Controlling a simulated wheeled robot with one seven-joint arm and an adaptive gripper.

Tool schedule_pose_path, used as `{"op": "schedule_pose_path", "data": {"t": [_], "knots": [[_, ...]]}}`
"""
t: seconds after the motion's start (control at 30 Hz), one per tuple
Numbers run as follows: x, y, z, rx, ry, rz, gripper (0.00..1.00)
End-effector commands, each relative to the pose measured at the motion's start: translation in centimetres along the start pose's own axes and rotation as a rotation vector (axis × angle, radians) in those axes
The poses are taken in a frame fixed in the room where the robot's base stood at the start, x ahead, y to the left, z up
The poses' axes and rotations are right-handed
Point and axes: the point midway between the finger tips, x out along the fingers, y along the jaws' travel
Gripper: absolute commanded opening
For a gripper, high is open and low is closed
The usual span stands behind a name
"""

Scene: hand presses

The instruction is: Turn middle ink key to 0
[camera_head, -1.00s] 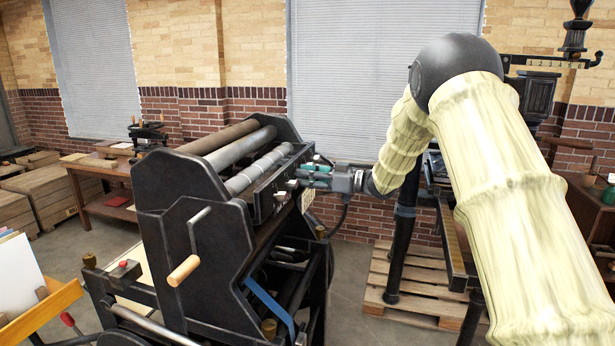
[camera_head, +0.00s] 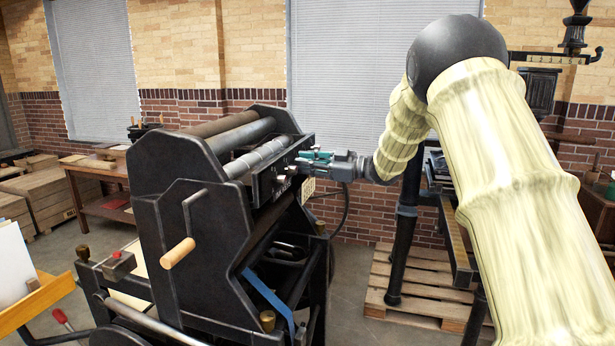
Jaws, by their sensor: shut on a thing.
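The black hand press (camera_head: 215,215) has rollers on top and a dark ink fountain panel (camera_head: 266,188) along its right side. Small pale ink keys stick out of this panel; a near one (camera_head: 281,179) shows clear of my gripper. My gripper (camera_head: 302,162), with teal fingers, reaches in from the right and is shut at the panel's key row. It is shut on an ink key, seemingly the middle one, which the fingers mostly hide. The key's setting and any scale marks are too small to read.
A crank with a wooden handle (camera_head: 178,252) stands out from the press's near side. A second press on a wooden pallet (camera_head: 425,292) stands at the right, behind my arm. A wooden table (camera_head: 100,190) is at the back left. A tilted paper tray (camera_head: 38,302) is at the front left.

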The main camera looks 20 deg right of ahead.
Motion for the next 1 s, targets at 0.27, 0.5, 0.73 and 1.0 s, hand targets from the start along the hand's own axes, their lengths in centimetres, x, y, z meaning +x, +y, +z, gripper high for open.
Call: {"op": "schedule_pose_path", "data": {"t": [0.27,0.5,0.73,1.0], "knots": [[0.01,-0.26,0.65,-0.252,0.001,0.001,0.0],[-0.01,-0.22,0.63,-0.467,0.002,0.001,0.0],[0.0,-0.2,0.65,-0.672,0.0,0.001,0.0],[0.01,-0.22,0.7,-0.912,0.0,0.0,0.0]]}}
